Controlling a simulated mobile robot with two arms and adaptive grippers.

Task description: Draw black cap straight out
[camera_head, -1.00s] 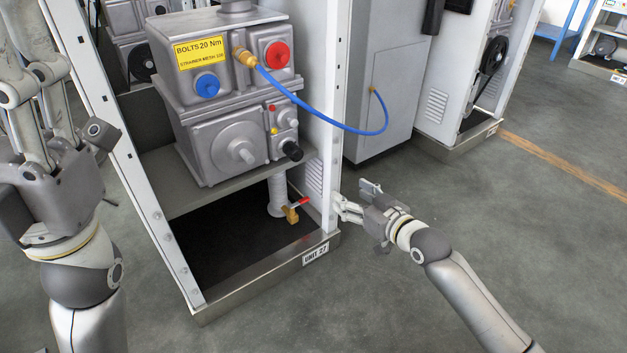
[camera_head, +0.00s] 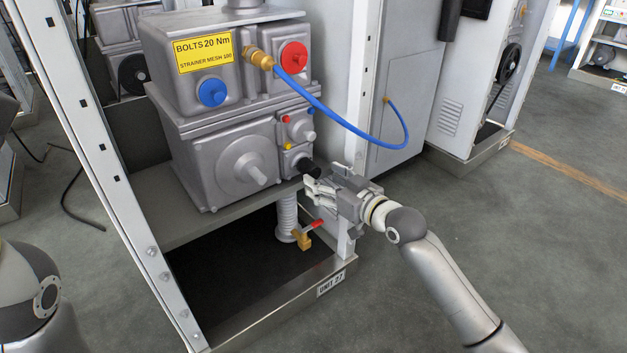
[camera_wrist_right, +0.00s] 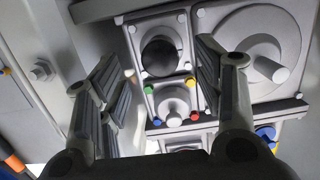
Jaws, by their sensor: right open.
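The black cap (camera_head: 306,168) sits on a small grey port at the lower right of the pump housing, below the small red and yellow knobs. In the right wrist view the cap (camera_wrist_right: 160,58) is a dark round end within a square grey flange, between my fingers in the picture. My right gripper (camera_head: 312,187) is open, with its fingertips close to the cap. The wrist view shows its two fingers (camera_wrist_right: 157,72) spread to either side, with nothing held. I cannot tell whether a finger touches the cap. My left gripper is out of view; only my left arm shows at the lower left.
A blue hose (camera_head: 345,133) loops from a brass fitting (camera_head: 258,58) to the cabinet at the right. A white frame post (camera_head: 357,110) stands close behind my right gripper. A red-handled valve (camera_head: 305,236) is below the shelf (camera_head: 190,222). Floor at the right is open.

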